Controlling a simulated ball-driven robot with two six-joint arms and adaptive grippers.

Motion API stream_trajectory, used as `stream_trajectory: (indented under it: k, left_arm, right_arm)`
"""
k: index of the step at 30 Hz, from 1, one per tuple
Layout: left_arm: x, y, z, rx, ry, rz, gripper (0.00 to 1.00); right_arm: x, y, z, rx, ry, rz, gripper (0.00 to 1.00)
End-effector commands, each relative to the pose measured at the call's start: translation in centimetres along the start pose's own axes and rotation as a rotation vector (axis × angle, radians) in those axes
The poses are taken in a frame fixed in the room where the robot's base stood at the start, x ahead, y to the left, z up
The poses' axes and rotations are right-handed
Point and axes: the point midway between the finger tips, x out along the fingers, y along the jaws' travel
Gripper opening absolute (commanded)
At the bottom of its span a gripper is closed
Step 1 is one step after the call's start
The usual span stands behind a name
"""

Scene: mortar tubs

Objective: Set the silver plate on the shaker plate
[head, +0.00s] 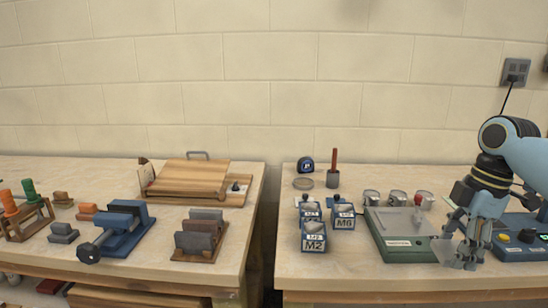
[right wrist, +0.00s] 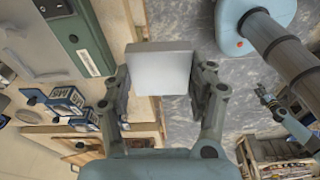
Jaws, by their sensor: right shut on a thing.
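The silver plate (right wrist: 162,73) is a pale square between the fingers of my right gripper (right wrist: 160,90) in the right wrist view. My right gripper (head: 466,250) is shut on it. In the head view the plate (head: 443,249) shows partly as a pale patch beside the fingers, at the right front of a green-grey machine. The machine's flat grey top (head: 398,220) looks like the shaker plate; it lies left of my right gripper. What seems to be my left gripper (right wrist: 270,98) is small at the right of the right wrist view, its jaws unclear.
Blue-and-white labelled tubs (head: 314,238) stand left of the machine. Metal cups (head: 397,198) stand behind it, with a red-topped thing (head: 423,199) near its back edge. A blue device with knobs (head: 520,242) is at the right. A gap separates the two benches.

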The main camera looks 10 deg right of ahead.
Motion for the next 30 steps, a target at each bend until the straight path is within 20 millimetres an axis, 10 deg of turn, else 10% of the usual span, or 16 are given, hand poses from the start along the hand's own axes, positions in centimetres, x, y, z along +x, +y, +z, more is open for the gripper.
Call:
stream_trajectory:
  k: [20,30]
  left_arm:
    - [8.0,0.6,2.0,0.001,-0.020,0.001,0.40]
    - [8.0,0.6,1.9,0.001,-0.018,0.000,0.40]
  right_arm:
    - [8.6,-0.2,1.4,0.002,-0.004,-0.013,0.18]
    - [8.6,-0.2,1.4,0.002,-0.004,-0.012,0.18]
